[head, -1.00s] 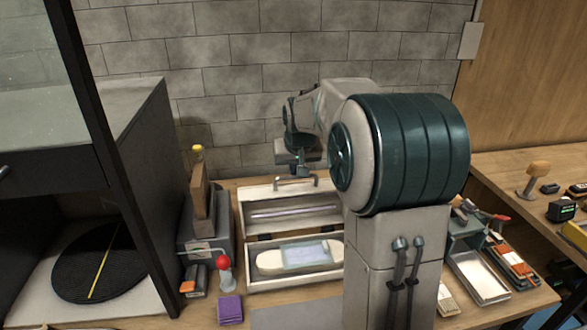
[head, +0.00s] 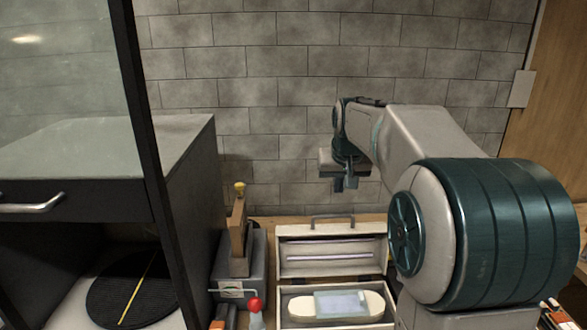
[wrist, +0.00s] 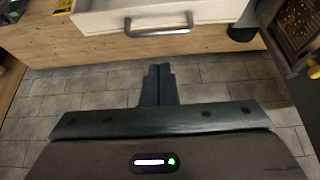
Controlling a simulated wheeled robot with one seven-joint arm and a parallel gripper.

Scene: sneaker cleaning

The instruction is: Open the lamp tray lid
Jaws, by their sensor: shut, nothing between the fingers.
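The lamp tray (head: 284,308) is a cream box on the bench with a white rounded piece inside that has a pale screen-like panel. Its lid (head: 293,263) stands raised at the back, with lamp tubes along its inner side. A metal handle (head: 332,217) is on the lid's upper edge; it also shows in the wrist view (wrist: 158,31), near the top. My gripper (head: 347,184) is shut and empty, above and slightly right of the handle, apart from it. In the wrist view its closed fingers (wrist: 158,72) are in the middle, clear of the handle.
A grey device with a wooden upright (head: 239,240) stands left of the tray. A red-topped bottle (head: 255,308) is in front of it. A dark cabinet (head: 180,190) with a round black mat (head: 132,290) is at left. A grey brick wall (head: 280,90) is behind.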

